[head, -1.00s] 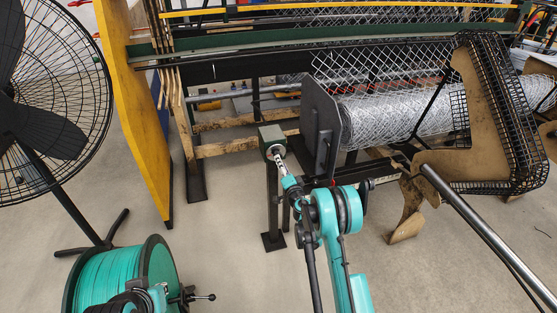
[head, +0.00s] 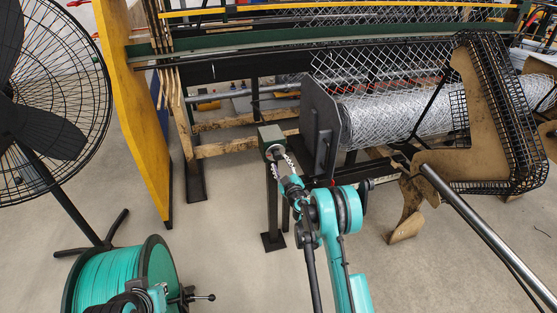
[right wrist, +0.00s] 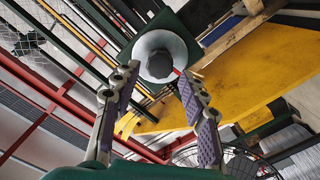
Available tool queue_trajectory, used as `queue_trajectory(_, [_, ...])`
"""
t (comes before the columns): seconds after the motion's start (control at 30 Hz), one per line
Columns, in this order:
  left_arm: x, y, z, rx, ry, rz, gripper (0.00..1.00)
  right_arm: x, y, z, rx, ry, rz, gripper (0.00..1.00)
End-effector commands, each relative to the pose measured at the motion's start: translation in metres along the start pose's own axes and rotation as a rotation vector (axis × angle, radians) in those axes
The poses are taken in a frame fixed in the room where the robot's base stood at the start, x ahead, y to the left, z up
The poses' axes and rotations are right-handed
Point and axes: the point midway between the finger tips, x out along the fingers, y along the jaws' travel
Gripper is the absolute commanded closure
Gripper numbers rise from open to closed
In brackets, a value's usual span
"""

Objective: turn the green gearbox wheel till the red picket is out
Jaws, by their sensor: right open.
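The dark green gearbox (head: 270,133) stands on a black post at the left end of the mesh machine. My right gripper (head: 281,166) is open just in front of the wheel. In the right wrist view its two padded fingers (right wrist: 157,82) are spread below and to either side of the wheel; whether they touch it I cannot tell. I cannot make out the red picket for sure.
A yellow panel (head: 130,110) stands left of the gearbox. A black fan (head: 45,130) and a teal wire spool (head: 105,280) are at the left. Grey floor is free around the post.

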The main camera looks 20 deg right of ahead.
Motion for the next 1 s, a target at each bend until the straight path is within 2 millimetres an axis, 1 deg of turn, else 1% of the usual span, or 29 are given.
queue_trajectory(0.1, [0.0000,0.0000,0.0000,0.000,0.000,0.000,1.00,0.0000,0.0000,0.0000,-0.197,0.000,0.000,0.57])
queue_trajectory(1.0, [0.0000,0.0000,0.0000,0.000,0.000,0.000,1.00,0.0000,0.0000,0.0000,-1.757,0.000,0.000,0.57])
